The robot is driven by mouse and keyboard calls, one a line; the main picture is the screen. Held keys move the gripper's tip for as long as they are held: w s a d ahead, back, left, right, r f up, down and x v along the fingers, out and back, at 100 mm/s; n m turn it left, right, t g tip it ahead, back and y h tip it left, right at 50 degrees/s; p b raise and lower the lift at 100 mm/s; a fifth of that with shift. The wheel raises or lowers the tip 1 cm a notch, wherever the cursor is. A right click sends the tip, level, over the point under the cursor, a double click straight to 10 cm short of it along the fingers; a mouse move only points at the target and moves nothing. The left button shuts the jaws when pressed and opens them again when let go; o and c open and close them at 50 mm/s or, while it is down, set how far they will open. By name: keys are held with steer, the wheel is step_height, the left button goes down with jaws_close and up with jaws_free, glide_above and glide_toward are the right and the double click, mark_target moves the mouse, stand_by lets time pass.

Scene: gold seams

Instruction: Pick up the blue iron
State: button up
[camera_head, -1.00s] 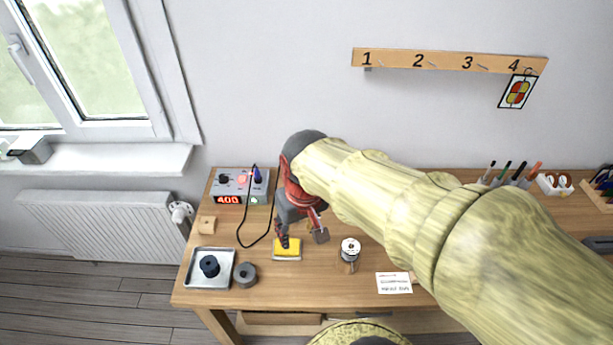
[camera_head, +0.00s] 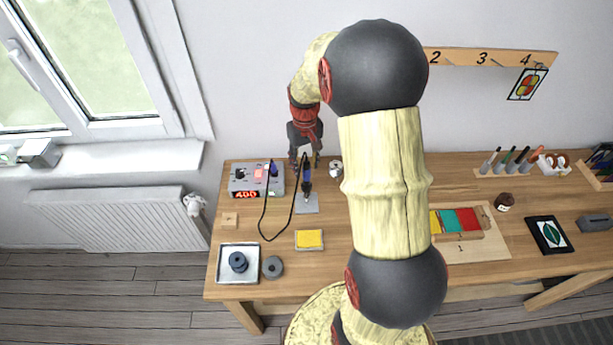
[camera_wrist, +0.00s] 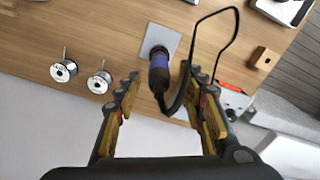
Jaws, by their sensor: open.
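The blue iron (camera_head: 307,176) stands upright on a small grey base plate (camera_head: 306,204) beside the soldering station. In the wrist view, the iron's blue handle (camera_wrist: 158,72) points toward me, with its black cord looping off to the right. My gripper (camera_head: 305,158) is at the top end of the iron. In the wrist view, my gripper (camera_wrist: 167,88) is open, one finger on each side of the handle, with a visible gap on the left. The cord runs close by the right finger. I cannot tell whether that finger touches it.
The soldering station (camera_head: 257,180) with its red display stands left of the iron. Solder spools (camera_wrist: 64,70) stand left in the wrist view. A yellow sponge (camera_head: 309,239) and a metal tray (camera_head: 225,279) lie nearer the front. The wall stands close behind.

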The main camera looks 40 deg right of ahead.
mark_target(306, 177)
steer(key=f, duration=0.4)
steer(key=f+b, duration=0.1)
steer(key=f, duration=0.1)
steer(key=shift+s, duration=0.25)
steer(key=shift+r, duration=0.1)
steer(key=shift+c, duration=1.3)
steer(key=c, duration=0.7)
jaws_close()
